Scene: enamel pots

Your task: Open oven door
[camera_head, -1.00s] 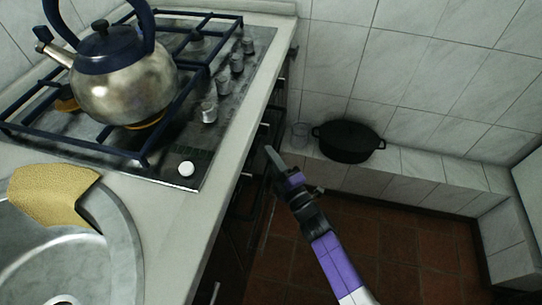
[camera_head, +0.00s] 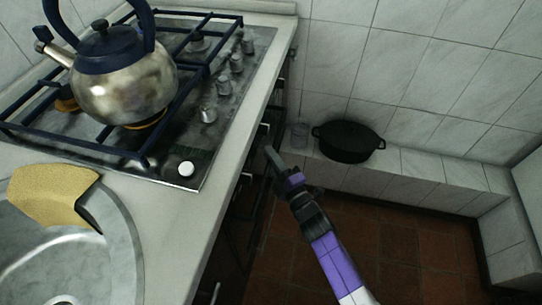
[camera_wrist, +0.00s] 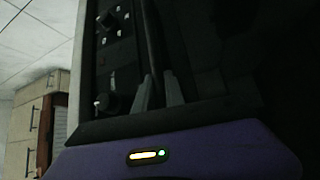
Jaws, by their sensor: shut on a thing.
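The oven door (camera_wrist: 205,45) is a dark panel in the wrist view, beside the control panel (camera_wrist: 116,50) with its knobs. A dark bar, the oven door handle (camera_wrist: 153,45), runs down between my fingertips. My gripper (camera_wrist: 158,90) is shut on this handle, with one grey finger on each side. In the head view my gripper (camera_head: 270,156) is at the dark front below the counter edge. The oven door is seen there only at a steep angle, and I cannot tell whether it stands ajar.
The counter (camera_head: 210,195) carries a hob with a kettle (camera_head: 122,88), beside a sink with a yellow cloth (camera_head: 50,194). A black pot (camera_head: 348,142) and a glass (camera_head: 300,136) stand on a tiled ledge beyond my gripper. The red tiled floor (camera_head: 400,245) is clear.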

